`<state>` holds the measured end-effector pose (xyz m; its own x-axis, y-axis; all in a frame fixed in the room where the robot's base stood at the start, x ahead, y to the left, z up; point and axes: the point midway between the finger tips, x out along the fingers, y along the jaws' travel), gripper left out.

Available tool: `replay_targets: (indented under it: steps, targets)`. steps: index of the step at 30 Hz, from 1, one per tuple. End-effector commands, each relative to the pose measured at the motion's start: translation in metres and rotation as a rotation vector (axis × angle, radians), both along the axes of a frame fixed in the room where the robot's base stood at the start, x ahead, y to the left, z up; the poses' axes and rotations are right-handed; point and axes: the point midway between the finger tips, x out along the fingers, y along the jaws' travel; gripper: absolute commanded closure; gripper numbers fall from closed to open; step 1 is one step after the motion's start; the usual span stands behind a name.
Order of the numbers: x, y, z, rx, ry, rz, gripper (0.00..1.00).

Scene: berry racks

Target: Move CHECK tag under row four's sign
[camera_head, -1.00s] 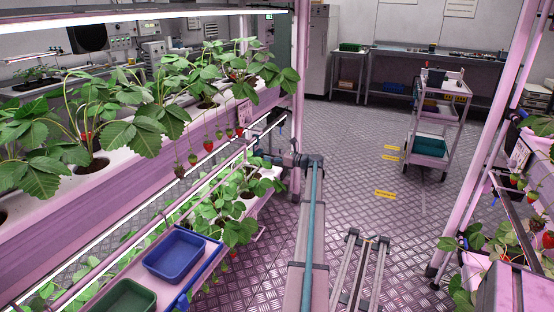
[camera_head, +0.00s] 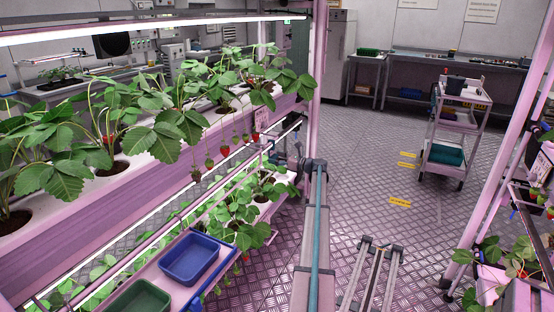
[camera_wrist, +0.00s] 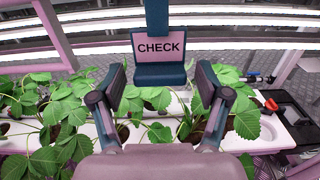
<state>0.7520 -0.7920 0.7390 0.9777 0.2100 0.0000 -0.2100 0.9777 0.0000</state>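The CHECK tag (camera_wrist: 160,46) is a pink plate with black lettering in a dark blue holder, upright and facing me in the wrist view. The holder's stem runs up out of the picture, so its top is hidden. My gripper (camera_wrist: 161,78) is open, with one finger to each side of the holder's lower part and a gap on both sides. I see no contact with the tag. In the head view a small pink tag (camera_head: 261,119) hangs at the end of the left rack; its lettering is too small to read. Row four's sign cannot be made out.
Strawberry plants (camera_wrist: 55,125) fill the white trough below my gripper. Blue (camera_head: 190,260) and green (camera_head: 140,298) trays sit low on the left. A trolley (camera_head: 445,155) stands on the open aisle floor.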

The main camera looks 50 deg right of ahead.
Motion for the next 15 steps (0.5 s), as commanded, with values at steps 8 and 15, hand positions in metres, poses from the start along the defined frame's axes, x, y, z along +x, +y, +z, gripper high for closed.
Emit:
replay_targets:
  steps: [8, 15]
  targets:
    - [-0.0001, 0.0001, 0.0001, 0.0, 0.0, 0.0, 0.75]
    - [-0.0001, 0.0001, 0.0024, 0.0, 0.0, 0.0, 0.77]
